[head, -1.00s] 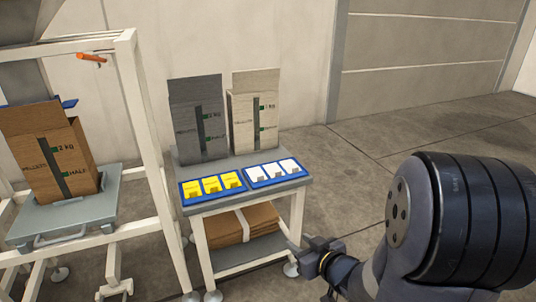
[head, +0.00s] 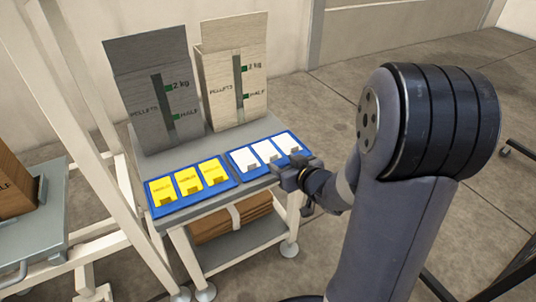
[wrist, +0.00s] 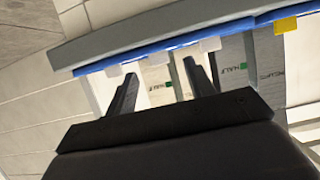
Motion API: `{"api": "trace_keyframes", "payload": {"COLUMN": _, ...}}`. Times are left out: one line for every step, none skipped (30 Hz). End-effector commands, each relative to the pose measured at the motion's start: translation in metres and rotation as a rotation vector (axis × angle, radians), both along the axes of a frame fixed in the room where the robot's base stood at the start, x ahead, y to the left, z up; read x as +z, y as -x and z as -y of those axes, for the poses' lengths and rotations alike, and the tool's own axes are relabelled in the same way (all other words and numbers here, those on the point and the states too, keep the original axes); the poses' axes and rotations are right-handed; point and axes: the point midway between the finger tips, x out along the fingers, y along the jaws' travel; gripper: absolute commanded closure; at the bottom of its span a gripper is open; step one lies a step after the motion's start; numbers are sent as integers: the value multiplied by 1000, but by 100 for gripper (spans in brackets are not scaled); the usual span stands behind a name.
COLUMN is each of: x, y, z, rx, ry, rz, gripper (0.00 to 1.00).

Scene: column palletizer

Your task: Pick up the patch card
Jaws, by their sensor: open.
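Two blue trays lie side by side on the small table. The left tray (head: 157,212) holds yellow cards (head: 188,181) with print too small to read. The right tray (head: 240,174) holds white cards (head: 267,151). I cannot tell from the print which one is the patch card. My gripper (head: 287,178) is at the front right edge of the table, close to the white cards. In the wrist view my gripper (wrist: 160,72) is open and empty. White card tabs (wrist: 160,58) show just beyond its fingers, and a yellow tab (wrist: 285,25) shows at the upper right.
A grey box (head: 150,95) and a pale box (head: 228,108) stand behind the trays. Folded brown cardboard (head: 215,222) lies on the lower shelf. A white frame (head: 75,85) and a brown box (head: 14,185) on a grey platform are at the left.

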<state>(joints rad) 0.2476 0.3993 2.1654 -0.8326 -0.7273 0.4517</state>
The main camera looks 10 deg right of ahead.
Motion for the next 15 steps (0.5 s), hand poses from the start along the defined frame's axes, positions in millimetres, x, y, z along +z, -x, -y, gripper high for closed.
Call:
{"api": "trace_keyframes", "payload": {"x": -4, "y": -6, "z": -2, "rx": 3, "ry": 1, "rz": 0, "gripper": 49}}
{"api": "trace_keyframes", "payload": {"x": -5, "y": -10, "z": -3, "rx": 3, "ry": 1, "rz": 0, "gripper": 49}}
{"api": "trace_keyframes", "payload": {"x": -7, "y": -16, "z": -4, "rx": 3, "ry": 1, "rz": 1, "gripper": 49}}
{"api": "trace_keyframes", "payload": {"x": -7, "y": -21, "z": -6, "rx": 3, "ry": 1, "rz": 1, "gripper": 49}}
{"api": "trace_keyframes", "payload": {"x": -8, "y": -25, "z": -7, "rx": 3, "ry": 1, "rz": 1, "gripper": 49}}
{"api": "trace_keyframes", "payload": {"x": -10, "y": -30, "z": -8, "rx": 4, "ry": 1, "rz": 1, "gripper": 49}}
{"api": "trace_keyframes", "payload": {"x": -12, "y": -34, "z": -9, "rx": 4, "ry": 1, "rz": 0, "gripper": 49}}
{"api": "trace_keyframes", "payload": {"x": -13, "y": -37, "z": -10, "rx": 4, "ry": 1, "rz": -1, "gripper": 49}}
{"api": "trace_keyframes", "payload": {"x": -14, "y": -40, "z": -11, "rx": 3, "ry": 1, "rz": -1, "gripper": 49}}
{"api": "trace_keyframes", "payload": {"x": -14, "y": -42, "z": -12, "rx": 3, "ry": 1, "rz": -1, "gripper": 49}}
{"api": "trace_keyframes", "payload": {"x": -14, "y": -44, "z": -12, "rx": 2, "ry": 0, "rz": -1, "gripper": 49}}
{"api": "trace_keyframes", "payload": {"x": -14, "y": -45, "z": -13, "rx": 1, "ry": 1, "rz": -1, "gripper": 49}}
{"api": "trace_keyframes", "payload": {"x": -14, "y": -45, "z": -13, "rx": 1, "ry": 0, "rz": -1, "gripper": 49}}
{"api": "trace_keyframes", "payload": {"x": -14, "y": -45, "z": -13, "rx": 1, "ry": 0, "rz": -1, "gripper": 49}}
{"api": "trace_keyframes", "payload": {"x": -13, "y": -45, "z": -13, "rx": 1, "ry": 0, "rz": -1, "gripper": 49}}
